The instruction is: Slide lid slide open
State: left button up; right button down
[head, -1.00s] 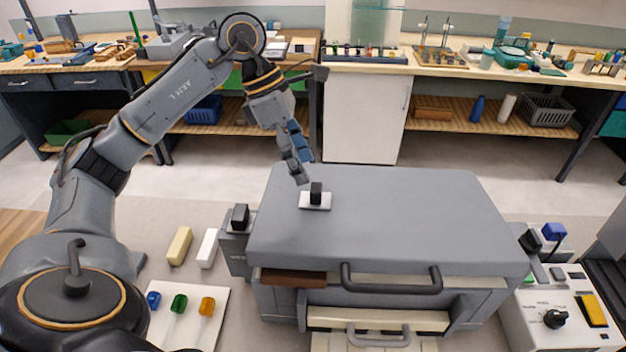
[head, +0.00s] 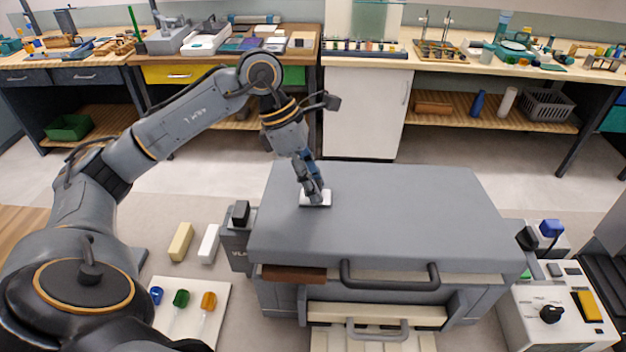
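The grey lid (head: 400,220) lies flat over a box-like unit in the middle of the head view. A small white plate (head: 327,199) with a dark knob sits on the lid's left part. My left gripper (head: 315,196) is down at this plate, its fingers around or in front of the knob, which is now hidden. I cannot tell whether the fingers have closed on it. My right gripper is out of view.
A dark bar handle (head: 390,276) is on the unit's front, with a drawer and lower handle (head: 378,331) beneath. A control box (head: 560,312) stands at right. A white board (head: 190,318) with coloured pieces lies at left. Benches line the back.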

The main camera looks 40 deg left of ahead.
pick_arm(q)
jog(key=shift+w+d+p, duration=0.1)
jog(key=shift+w+d, duration=0.35)
jog(key=shift+d, duration=0.25)
jog(key=shift+w+d+p, duration=0.15)
jog(key=shift+w+d, duration=0.3)
jog(key=shift+d, duration=0.25)
jog(key=shift+w+d+p, duration=0.1)
jog(key=shift+w+d, duration=0.35)
jog(key=shift+d, duration=0.25)
grip_shut()
jog(key=shift+s+a, duration=0.1)
jog(key=o, duration=1.3)
grip_release()
jog(key=shift+c, duration=0.2)
jog(key=v, duration=1.2)
